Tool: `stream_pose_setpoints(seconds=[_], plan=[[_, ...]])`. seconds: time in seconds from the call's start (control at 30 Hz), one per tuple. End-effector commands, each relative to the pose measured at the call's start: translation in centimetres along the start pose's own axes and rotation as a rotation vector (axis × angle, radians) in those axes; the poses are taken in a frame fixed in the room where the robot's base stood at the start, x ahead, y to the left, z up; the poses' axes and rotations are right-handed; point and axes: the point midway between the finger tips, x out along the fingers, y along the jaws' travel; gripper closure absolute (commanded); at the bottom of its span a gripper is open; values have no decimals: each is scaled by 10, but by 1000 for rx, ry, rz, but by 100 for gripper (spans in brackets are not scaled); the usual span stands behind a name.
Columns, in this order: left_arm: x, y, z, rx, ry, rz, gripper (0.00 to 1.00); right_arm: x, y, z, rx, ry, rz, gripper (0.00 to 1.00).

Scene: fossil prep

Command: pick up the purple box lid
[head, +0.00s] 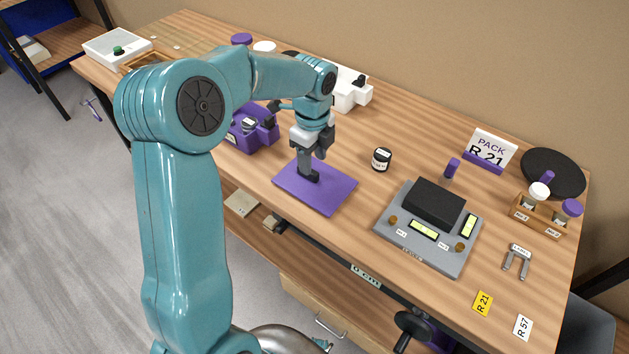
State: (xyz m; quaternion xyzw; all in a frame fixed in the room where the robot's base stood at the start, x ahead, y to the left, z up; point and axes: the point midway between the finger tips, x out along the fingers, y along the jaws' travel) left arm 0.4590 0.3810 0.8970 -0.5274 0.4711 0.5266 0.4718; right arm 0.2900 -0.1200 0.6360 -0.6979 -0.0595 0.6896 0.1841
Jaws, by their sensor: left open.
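A flat purple square (330,192), which looks like the purple box lid, lies on the wooden table near its front edge. My left gripper (309,174) points down over the back-left part of this square. Its jaws are open, with the dark fingertips at or just above the surface; I cannot tell whether they touch it. The fingers hide a small part of the square. A purple box-like holder (262,136) stands behind and to the left, partly hidden by my arm. My right gripper is not in view.
A small dark jar (381,159) stands to the right of the square. A grey device with a black block (434,199) is further right. A sign (491,149), a black disc (553,173) and a wooden vial rack (538,216) stand at the far right. Table between jar and square is clear.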

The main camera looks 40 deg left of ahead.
Motion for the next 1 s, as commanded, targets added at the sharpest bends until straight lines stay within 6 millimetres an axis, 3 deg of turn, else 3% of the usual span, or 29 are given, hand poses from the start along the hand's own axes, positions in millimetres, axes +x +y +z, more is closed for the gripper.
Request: stream_pose_setpoints(seconds=[0.27, 0.57, 0.7, 1.0], plan=[[43, 0, -3, 0, 0, 5, 51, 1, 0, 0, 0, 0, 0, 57], [48, -2, -3, 0, 0, 1, 51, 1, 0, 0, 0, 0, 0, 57], [48, -1, -3, 0, 0, 1, 97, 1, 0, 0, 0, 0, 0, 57], [48, -1, -3, 0, 0, 2, 100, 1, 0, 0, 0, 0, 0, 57]])
